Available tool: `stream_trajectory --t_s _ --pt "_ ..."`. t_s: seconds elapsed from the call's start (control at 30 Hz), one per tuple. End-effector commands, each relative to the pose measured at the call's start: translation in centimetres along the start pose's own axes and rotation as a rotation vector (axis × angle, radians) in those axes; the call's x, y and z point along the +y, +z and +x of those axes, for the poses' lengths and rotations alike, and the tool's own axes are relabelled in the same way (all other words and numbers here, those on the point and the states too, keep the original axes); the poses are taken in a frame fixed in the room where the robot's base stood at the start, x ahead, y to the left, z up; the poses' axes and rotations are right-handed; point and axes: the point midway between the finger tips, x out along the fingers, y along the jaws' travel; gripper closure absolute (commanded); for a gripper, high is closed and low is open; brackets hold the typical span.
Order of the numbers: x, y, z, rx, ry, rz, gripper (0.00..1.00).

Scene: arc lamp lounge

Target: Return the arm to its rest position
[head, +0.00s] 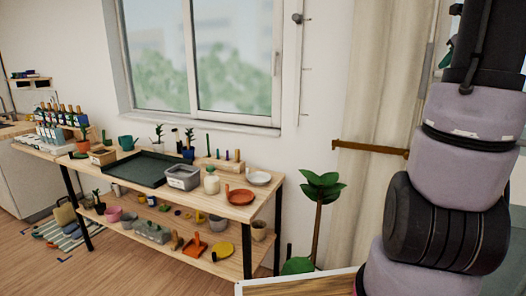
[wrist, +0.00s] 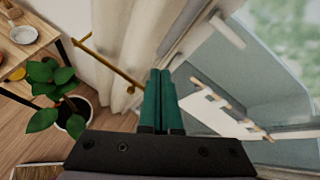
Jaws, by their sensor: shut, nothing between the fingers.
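My gripper (wrist: 160,100) shows in the wrist view with its two green fingers together, shut and empty. It points past a beige curtain (wrist: 130,40) and a window. My arm stands folded upright at the right of the head view.
A two-tier wooden bench (head: 265,196) with pots, a dark tray (head: 135,170) and tools stands under the window at the left. A potted plant (head: 319,190) stands between it and my arm. A brass rod (head: 370,149) sticks out by the curtain (head: 375,100).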

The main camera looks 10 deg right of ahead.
Motion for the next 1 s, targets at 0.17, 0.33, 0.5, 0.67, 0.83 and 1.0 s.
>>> stream_trajectory --t_s 0.17,0.33,0.5,0.67,0.83,1.0 --pt "7.8 2.2 -1.9 -0.04 0.13 -0.31 1.0" --pt "19.1 3.1 -6.1 -0.131 0.3 -0.824 1.0" --pt "30.1 0.5 -12.3 -0.281 0.446 -1.469 1.0" --pt "36.7 -4.3 -17.4 -0.427 0.514 -2.048 1.0" --pt "39.0 -7.7 -19.8 -0.508 0.528 -2.393 1.0" --pt "39.3 -8.4 -20.2 -0.523 0.531 -2.465 1.0"
